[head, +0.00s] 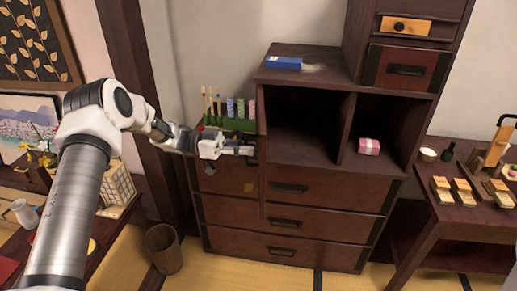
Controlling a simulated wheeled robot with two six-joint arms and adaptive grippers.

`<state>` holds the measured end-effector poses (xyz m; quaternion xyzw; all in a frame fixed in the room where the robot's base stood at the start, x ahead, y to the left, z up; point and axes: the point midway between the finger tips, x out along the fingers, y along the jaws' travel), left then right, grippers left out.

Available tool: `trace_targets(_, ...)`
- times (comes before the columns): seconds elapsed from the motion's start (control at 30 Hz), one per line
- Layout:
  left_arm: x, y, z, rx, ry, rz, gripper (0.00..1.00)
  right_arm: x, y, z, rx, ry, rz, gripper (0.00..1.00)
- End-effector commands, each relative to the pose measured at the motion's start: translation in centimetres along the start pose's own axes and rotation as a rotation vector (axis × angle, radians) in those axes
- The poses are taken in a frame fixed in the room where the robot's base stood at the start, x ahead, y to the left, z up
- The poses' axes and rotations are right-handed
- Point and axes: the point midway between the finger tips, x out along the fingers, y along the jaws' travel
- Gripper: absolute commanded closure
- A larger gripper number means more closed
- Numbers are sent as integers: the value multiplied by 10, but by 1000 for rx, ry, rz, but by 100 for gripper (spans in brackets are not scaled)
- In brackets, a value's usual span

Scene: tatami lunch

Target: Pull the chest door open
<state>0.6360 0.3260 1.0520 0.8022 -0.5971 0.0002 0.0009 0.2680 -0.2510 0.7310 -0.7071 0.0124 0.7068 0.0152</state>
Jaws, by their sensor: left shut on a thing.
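The dark brown wooden chest (330,190) stands in steps against the wall, with open compartments and drawers. Its small door (222,183) is at the lower left, below the low step, and has small metal plates. My left arm comes in from the left, and its gripper (240,150) is at the upper part of this door. The gripper is shut on the door; its fingers hide the part they hold. I cannot tell from this view whether the door is ajar. My right gripper is not in view.
Several slim items in a green holder (228,124) stand on the low step just behind my gripper. A blue box (283,63) lies on the higher step, and a pink parcel (369,146) sits in a compartment. A basket (164,249) stands on the floor at the chest's left.

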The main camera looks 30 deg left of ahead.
Motion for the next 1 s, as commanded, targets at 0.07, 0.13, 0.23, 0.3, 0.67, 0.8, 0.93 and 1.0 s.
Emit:
trace_targets(0.07, -14, -1, 0, 0, 1, -7, 100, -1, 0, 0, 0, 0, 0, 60)
trace_targets(0.13, -26, -2, 0, 0, 2, -9, 100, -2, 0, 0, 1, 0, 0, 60)
trace_targets(0.23, -40, -4, 0, 0, 1, -9, 100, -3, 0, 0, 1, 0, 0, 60)
trace_targets(0.3, -48, -5, -1, 1, 2, -9, 100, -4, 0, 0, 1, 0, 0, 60)
trace_targets(0.67, -65, -9, -1, 2, 2, -9, 100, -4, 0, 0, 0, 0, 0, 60)
trace_targets(0.8, -65, -9, -1, 2, 3, -9, 100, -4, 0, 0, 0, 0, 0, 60)
trace_targets(0.93, -65, -9, -1, 2, 3, -9, 100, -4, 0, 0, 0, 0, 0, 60)
trace_targets(1.0, -65, -9, -1, 2, 3, -9, 83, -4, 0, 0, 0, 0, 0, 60)
